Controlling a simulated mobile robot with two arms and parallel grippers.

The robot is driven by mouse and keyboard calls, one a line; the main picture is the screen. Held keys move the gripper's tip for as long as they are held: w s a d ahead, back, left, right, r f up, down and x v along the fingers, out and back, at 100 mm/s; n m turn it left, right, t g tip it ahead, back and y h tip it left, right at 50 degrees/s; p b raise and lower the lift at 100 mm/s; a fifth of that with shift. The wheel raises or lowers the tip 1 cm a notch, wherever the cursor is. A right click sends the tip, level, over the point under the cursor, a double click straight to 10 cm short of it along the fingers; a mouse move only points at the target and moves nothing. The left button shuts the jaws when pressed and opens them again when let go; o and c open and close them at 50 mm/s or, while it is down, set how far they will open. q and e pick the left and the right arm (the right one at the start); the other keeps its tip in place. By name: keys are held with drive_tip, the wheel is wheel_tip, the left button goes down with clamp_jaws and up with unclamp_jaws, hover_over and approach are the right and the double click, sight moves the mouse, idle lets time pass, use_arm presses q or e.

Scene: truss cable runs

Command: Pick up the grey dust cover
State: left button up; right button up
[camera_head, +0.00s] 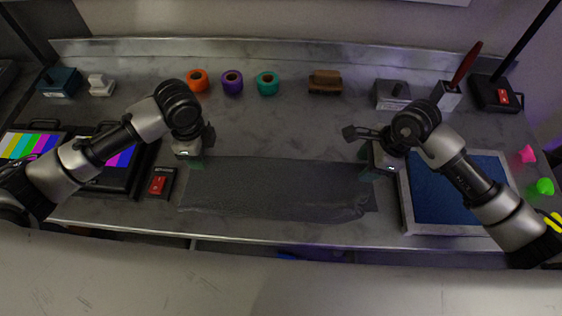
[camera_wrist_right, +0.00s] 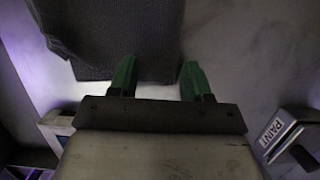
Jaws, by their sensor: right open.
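The grey dust cover (camera_head: 275,187) lies spread flat as a dark rectangle on the front middle of the bench. Its front right part looks slightly wrinkled. My right gripper (camera_head: 372,172) is at the cover's right end; in the right wrist view its two green fingers (camera_wrist_right: 158,75) are apart with nothing gripped. There the cover (camera_wrist_right: 112,35) reaches the left finger and part of the gap between the fingers. My left gripper (camera_head: 195,163) points down at the cover's back left corner. Its finger opening is too small to tell.
A blue framed screen (camera_head: 407,215) lies to the right of the cover. A small box with a red switch (camera_head: 160,183) and colour-bar monitors (camera_head: 118,158) are at the left. Tape rolls (camera_head: 232,82) and a brown block (camera_head: 325,82) stand behind.

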use_arm(q)
drive_tip(key=shift+f, duration=0.4)
use_arm(e)
drive_tip(key=shift+f, duration=0.1)
use_arm(q)
clamp_jaws()
use_arm(e)
clamp_jaws()
idle(0.4)
